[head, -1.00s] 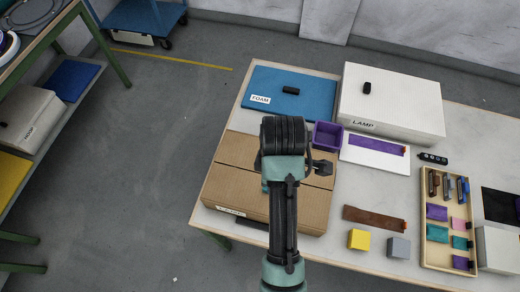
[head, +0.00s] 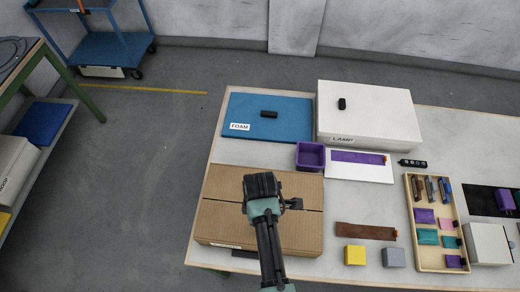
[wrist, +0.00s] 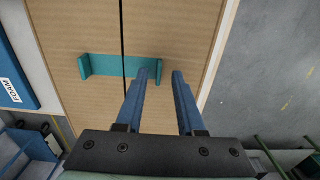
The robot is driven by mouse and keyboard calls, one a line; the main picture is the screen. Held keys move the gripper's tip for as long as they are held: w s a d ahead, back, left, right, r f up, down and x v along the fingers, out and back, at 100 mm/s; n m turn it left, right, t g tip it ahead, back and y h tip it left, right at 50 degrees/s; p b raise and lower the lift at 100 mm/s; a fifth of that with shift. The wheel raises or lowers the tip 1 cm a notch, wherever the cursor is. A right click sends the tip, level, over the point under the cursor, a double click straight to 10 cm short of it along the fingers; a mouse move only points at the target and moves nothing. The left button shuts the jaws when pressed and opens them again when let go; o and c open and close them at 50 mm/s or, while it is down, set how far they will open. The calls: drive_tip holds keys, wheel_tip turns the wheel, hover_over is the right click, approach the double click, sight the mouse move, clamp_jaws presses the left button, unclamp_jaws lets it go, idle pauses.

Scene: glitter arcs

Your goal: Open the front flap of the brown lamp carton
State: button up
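The brown carton (head: 225,222) lies flat at the table's left front, with a seam across its top and a small label, too small to read, on its near edge. In the wrist view the carton top (wrist: 188,30) shows the dark seam, with a teal bracket-shaped handle (wrist: 110,66) lying across it. My gripper (wrist: 162,73) is open above the carton. Its blue fingertips appear on either side of the handle's right end; I cannot tell the height gap or any contact.
A white box labelled LAMP (head: 378,112) and a blue FOAM box (head: 238,105) stand behind. A purple bin (head: 310,155) sits close to the carton's far right corner. A brown strip (head: 365,231), yellow block (head: 355,255) and parts tray (head: 427,262) lie right.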

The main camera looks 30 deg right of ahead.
drive_tip(key=shift+w+f, duration=0.15)
drive_tip(key=shift+f, duration=0.4)
clamp_jaws()
idle(1.1)
